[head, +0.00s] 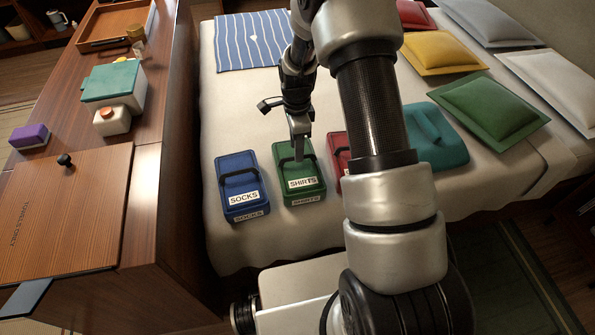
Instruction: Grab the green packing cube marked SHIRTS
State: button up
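The green packing cube (301,184) marked SHIRTS lies on the white bed cover, with its label facing me and a dark handle strap across its top. My gripper (298,150) points down over the far part of this cube, at its handle. I cannot tell whether the fingers touch the handle or whether they are closed on it. The blue cube (238,184) marked SOCKS lies just left of it. A red cube (338,150) lies just right of it, mostly hidden behind my arm.
A teal bag (452,153) and several cushions, one of them green (493,108), lie to the right on the bed (235,105). A striped cloth (245,45) lies at the back. A wooden counter (155,120) with boxes stands left of the bed.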

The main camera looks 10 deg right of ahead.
aim_at(298, 167)
notch_tip(298, 167, down, 4)
jog(key=shift+s+r, duration=0.1)
jog(key=shift+r, duration=0.15)
grip_shut()
jog(key=shift+r, duration=0.1)
dwell(1.1)
